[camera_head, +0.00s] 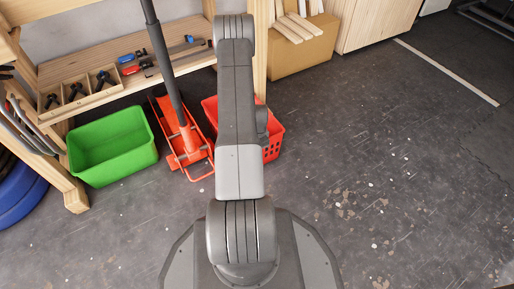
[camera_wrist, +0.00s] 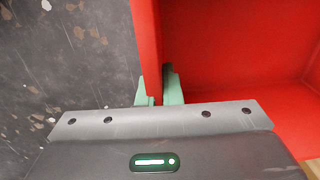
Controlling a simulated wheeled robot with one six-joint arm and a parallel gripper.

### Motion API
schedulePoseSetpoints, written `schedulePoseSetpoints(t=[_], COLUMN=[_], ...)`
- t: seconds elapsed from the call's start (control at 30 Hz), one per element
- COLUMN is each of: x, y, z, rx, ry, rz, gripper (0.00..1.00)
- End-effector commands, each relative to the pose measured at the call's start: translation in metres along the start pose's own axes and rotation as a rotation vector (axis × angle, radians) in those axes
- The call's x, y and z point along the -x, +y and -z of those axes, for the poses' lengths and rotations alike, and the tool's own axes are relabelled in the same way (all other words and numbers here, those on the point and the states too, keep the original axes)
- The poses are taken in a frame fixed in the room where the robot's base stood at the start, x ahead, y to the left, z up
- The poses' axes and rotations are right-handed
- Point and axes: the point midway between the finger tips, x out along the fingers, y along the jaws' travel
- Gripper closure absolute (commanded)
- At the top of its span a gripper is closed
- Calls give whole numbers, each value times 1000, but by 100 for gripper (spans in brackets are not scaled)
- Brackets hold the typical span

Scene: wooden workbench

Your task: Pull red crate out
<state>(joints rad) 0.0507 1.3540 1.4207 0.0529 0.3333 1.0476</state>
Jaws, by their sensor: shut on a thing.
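The red crate (camera_head: 273,140) stands on the floor under the workbench shelf, right of the orange floor jack. In the head view my arm covers most of it, and my gripper is hidden behind the arm. In the wrist view the crate's inside (camera_wrist: 235,45) fills the right side and looks empty. My gripper (camera_wrist: 159,88) has its green fingers on either side of the crate's wall, shut on it.
An orange floor jack (camera_head: 184,141) with a long dark handle stands close left of the crate. A green bin (camera_head: 112,146) is further left. A cardboard box (camera_head: 302,50) is behind. The floor (camera_head: 400,190) to the right and front is clear.

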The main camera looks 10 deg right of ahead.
Motion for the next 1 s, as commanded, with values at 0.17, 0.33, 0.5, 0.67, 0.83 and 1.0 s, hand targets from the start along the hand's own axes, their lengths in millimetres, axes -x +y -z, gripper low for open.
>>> schedulePoseSetpoints(t=[0.17, 0.33, 0.5, 0.67, 0.83, 1.0], x=[0, 0, 2, 21, 60, 98], y=[0, 0, 0, -1, -1, 0], z=[0, 0, 0, 0, 0, 0], rx=[-1, 0, 0, 0, 0, -1], ry=[0, 0, 0, 1, 1, 1], rz=[0, 0, 0, 2, 1, 1], gripper=[75, 69, 69, 69, 69, 69])
